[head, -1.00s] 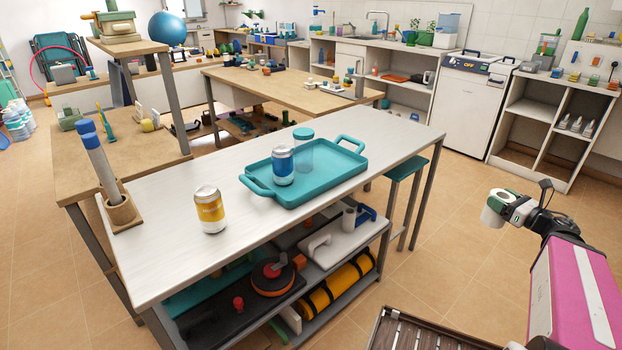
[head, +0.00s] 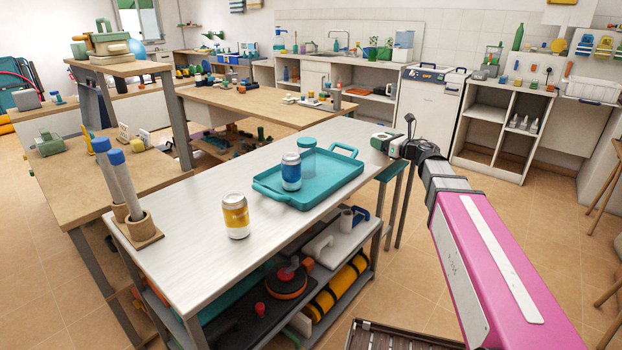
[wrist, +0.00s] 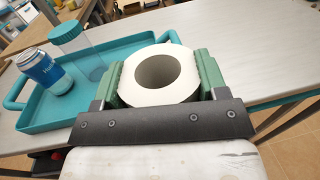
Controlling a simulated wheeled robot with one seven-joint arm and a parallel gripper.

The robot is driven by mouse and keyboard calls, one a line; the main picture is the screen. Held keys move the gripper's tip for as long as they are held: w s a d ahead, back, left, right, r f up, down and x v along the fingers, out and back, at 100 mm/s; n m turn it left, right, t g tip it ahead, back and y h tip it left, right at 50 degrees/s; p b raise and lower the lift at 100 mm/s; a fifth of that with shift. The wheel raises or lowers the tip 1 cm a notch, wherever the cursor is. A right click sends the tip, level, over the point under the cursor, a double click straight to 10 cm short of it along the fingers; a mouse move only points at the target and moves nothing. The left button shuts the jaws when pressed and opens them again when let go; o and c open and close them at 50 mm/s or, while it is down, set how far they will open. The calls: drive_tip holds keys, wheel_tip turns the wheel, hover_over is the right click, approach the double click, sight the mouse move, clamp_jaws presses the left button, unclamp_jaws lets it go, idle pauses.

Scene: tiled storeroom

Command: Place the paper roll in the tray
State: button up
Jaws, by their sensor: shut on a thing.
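My gripper (head: 386,144) is shut on a white paper roll (wrist: 157,75), which sits between the green jaws in the wrist view with its hollow core facing the camera. In the head view the paper roll (head: 377,141) shows small at the arm's end, near the table's far right corner and right of the tray. The teal tray (head: 343,179) lies on the light table. It holds a blue can (head: 291,172) and a clear jar with a teal lid (head: 308,156). In the wrist view the tray (wrist: 40,122) is left of and behind the roll.
A yellow can (head: 236,216) stands on the table (head: 190,248) left of the tray. Blue-capped tubes stand in a wooden holder (head: 138,231) at the left end. The tray's right part is bare. A teal stool (head: 392,169) stands by the table's right end.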

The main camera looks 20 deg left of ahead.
drive_tip(key=w+a+r, duration=0.1)
drive_tip(key=a+r, duration=0.3)
drive_tip(key=a, duration=0.3)
drive_tip(key=w+a+r, duration=0.1)
drive_tip(key=a+r, duration=0.2)
drive_tip(key=a, duration=0.5)
drive_tip(key=shift+s+a+f, duration=0.15)
drive_tip(key=shift+a+f, duration=0.55)
drive_tip(key=shift+f, duration=1.3)
drive_tip(key=shift+s+a+f, duration=0.1)
drive_tip(key=shift+a+f, duration=0.55)
drive_tip(key=shift+f, duration=1.35)
drive_tip(key=shift+s+a+f, duration=0.15)
drive_tip(key=shift+a+f, duration=0.55)
drive_tip(key=shift+f, duration=1.3)
drive_tip(key=shift+f, duration=0.1)
drive_tip(key=o, duration=1)
drive_tip(key=shift+c, duration=0.2)
